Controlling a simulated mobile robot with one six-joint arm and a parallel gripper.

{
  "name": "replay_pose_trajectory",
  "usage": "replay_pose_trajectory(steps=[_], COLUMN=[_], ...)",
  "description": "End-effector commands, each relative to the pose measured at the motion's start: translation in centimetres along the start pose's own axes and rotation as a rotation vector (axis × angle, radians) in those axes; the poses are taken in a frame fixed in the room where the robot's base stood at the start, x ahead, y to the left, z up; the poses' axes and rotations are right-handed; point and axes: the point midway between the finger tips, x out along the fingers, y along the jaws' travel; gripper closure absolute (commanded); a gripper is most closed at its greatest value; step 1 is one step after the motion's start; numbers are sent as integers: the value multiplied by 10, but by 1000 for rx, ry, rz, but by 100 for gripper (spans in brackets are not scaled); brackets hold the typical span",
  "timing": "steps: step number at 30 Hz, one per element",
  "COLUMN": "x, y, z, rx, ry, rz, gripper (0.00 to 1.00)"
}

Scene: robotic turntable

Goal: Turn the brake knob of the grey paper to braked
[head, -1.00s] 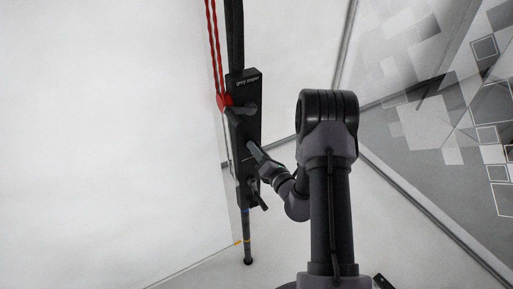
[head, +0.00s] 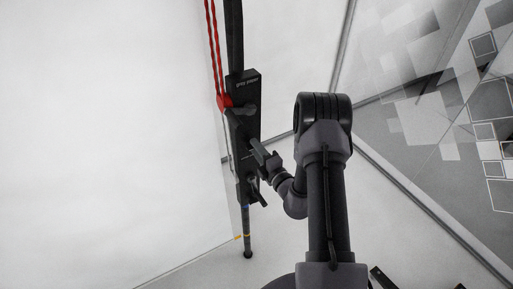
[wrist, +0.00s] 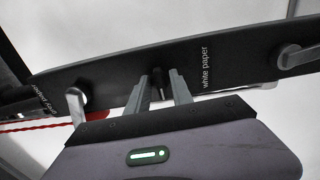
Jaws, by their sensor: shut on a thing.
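A black control panel (head: 245,125) is fixed along a dark upright pole. Its upper label is blurred in the head view; in the wrist view a "grey paper" label (wrist: 44,103) is at the left and a "white paper" label (wrist: 205,67) right of centre. A grey lever (wrist: 76,102) sticks out beside the "grey paper" label. A small dark knob (wrist: 157,84) lies between the two labels. My gripper (head: 258,149) is at the panel's middle, its fingers (wrist: 158,95) shut on this knob from both sides. The knob's marking is not readable.
Another grey lever (wrist: 294,57) sticks out at the right in the wrist view. Red cords (head: 214,50) hang along the panel's upper left. A large white paper backdrop (head: 110,130) fills the left. The floor around the pole's foot is clear.

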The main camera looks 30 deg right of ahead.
Motion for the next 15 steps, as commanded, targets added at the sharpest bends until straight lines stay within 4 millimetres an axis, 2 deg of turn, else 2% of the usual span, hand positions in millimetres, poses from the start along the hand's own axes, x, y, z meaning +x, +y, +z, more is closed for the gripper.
replay_pose_trajectory(steps=[15], x=[0], y=[0], z=[1], rx=[44], ry=[-1], rz=[2], gripper=[100])
